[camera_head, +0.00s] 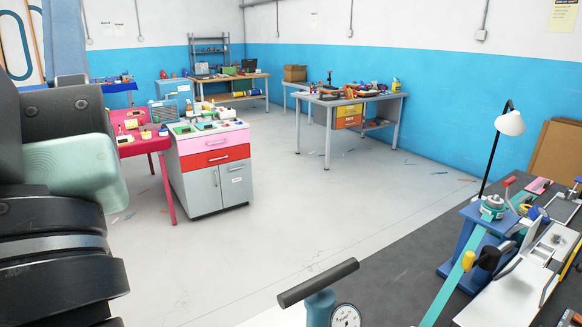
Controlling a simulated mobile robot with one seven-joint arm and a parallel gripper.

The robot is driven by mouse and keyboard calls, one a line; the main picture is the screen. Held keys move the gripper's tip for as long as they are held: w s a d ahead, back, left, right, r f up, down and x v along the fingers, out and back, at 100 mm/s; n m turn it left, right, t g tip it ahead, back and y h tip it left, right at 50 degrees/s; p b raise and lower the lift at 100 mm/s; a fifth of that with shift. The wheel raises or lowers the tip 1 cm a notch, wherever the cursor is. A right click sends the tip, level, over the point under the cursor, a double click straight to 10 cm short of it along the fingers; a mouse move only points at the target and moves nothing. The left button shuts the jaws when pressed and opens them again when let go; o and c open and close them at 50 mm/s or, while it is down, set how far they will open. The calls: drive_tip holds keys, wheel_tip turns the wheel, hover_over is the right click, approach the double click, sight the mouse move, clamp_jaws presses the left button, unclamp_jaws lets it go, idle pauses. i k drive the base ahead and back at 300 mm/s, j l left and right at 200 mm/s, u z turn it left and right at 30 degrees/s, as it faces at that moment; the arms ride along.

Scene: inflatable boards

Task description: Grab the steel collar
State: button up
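I cannot pick out a steel collar with certainty. A small round grey and green metal-looking piece (492,207) sits on top of a blue stand (465,236) on the near right bench; it is too small to tell whether it is the collar. My gripper is not in view. Dark links of my own arm fill the left edge and hide what is behind them.
The dark bench top (392,284) has bare room left of the blue stand. A black-handled pump (318,283) with a gauge (346,316) is at the bottom. A lamp (509,123), a white board (515,292) and a grey cabinet (221,187) also show. The middle floor is mostly clear.

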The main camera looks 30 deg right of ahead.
sight(489, 202)
drive_tip(key=i+l+z, duration=0.15)
drive_tip(key=z, duration=0.25)
drive_tip(key=i+z, duration=0.25)
drive_tip(key=z, duration=0.2)
drive_tip(key=i+z, duration=0.25)
drive_tip(key=z, duration=0.15)
drive_tip(key=i+z, duration=0.2)
drive_tip(key=z, duration=0.25)
drive_tip(key=i+l+z, duration=0.15)
drive_tip(key=i+z, duration=0.15)
drive_tip(key=i, duration=0.2)
drive_tip(key=i+z, duration=0.35)
drive_tip(key=i, duration=0.2)
